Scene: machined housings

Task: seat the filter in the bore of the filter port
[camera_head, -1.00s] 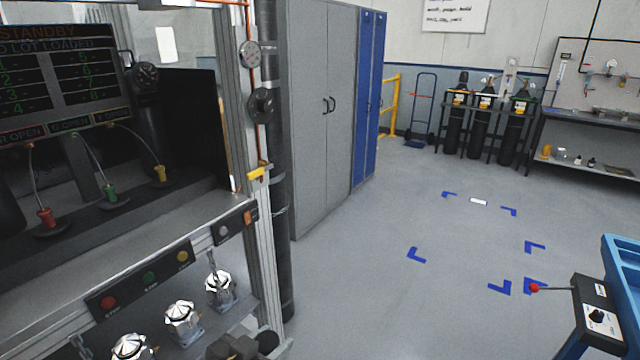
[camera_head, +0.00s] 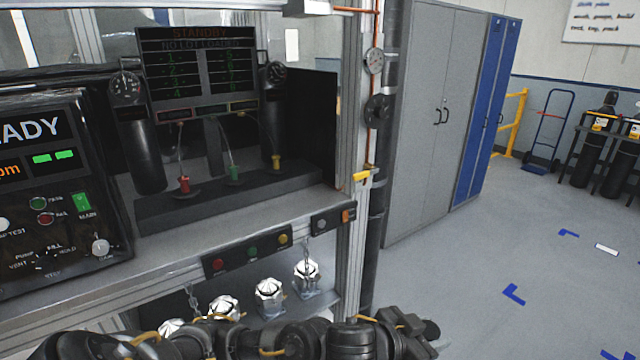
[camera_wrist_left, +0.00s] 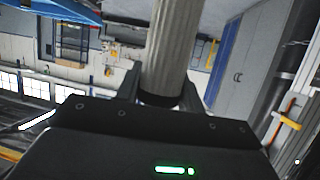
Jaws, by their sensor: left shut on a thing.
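The filter (camera_wrist_left: 176,45) is a pale grey, ribbed cylinder. In the left wrist view it stands between the two dark fingers of my left gripper (camera_wrist_left: 162,93), which is shut on it. The filter's far end runs out of the top of that view. In the head view my left arm lies along the bottom edge, and its gripper (camera_head: 418,332) is at the lower right of the machine. I cannot make out the filter in the head view. I cannot pick out an open bore of a filter port in either view. My right gripper is not in view.
Silver faceted caps (camera_head: 268,291) line a low shelf under a button strip (camera_head: 250,252). A frame post (camera_head: 352,230) and a dark pipe stand beside the arm. A control panel (camera_head: 60,190) is at left, a grey cabinet (camera_head: 430,120) behind. Floor at right is open.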

